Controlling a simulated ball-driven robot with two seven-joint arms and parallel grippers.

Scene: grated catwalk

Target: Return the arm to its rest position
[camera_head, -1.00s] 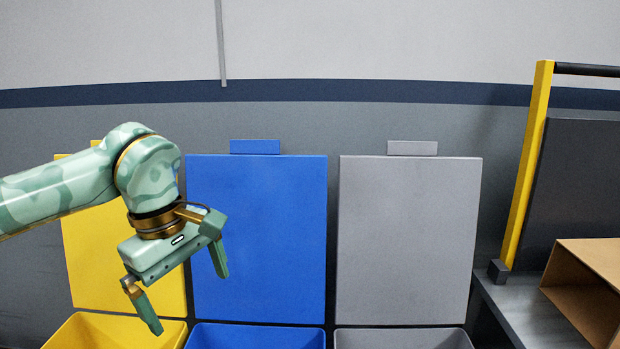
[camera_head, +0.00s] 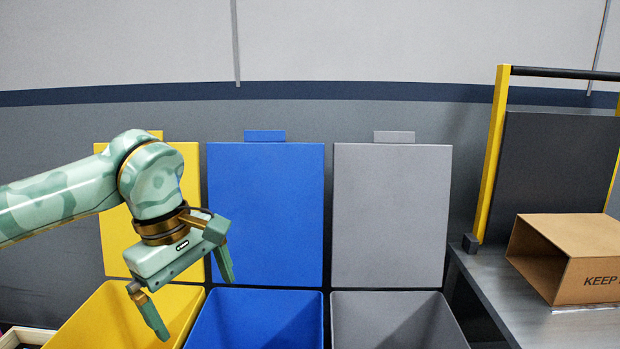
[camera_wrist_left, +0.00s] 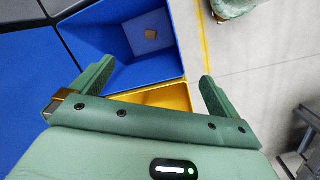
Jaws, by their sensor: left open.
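My left gripper (camera_head: 190,292) is open and empty. In the head view it hangs in front of the yellow bin (camera_head: 100,312) and the left edge of the blue bin (camera_head: 255,322), fingers pointing down. In the left wrist view its two fingers (camera_wrist_left: 150,95) are spread wide. Beyond them are the blue bin (camera_wrist_left: 118,68), with a small brown block (camera_wrist_left: 151,34) on its floor, and a strip of the yellow bin (camera_wrist_left: 160,97). My right gripper is not in view.
A grey bin (camera_head: 395,318) stands right of the blue bin. Yellow, blue and grey lids stand upright behind the bins. At right, a grey table (camera_head: 500,290) holds an open cardboard box (camera_head: 590,270), with a yellow-posted dark panel (camera_head: 560,165) behind.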

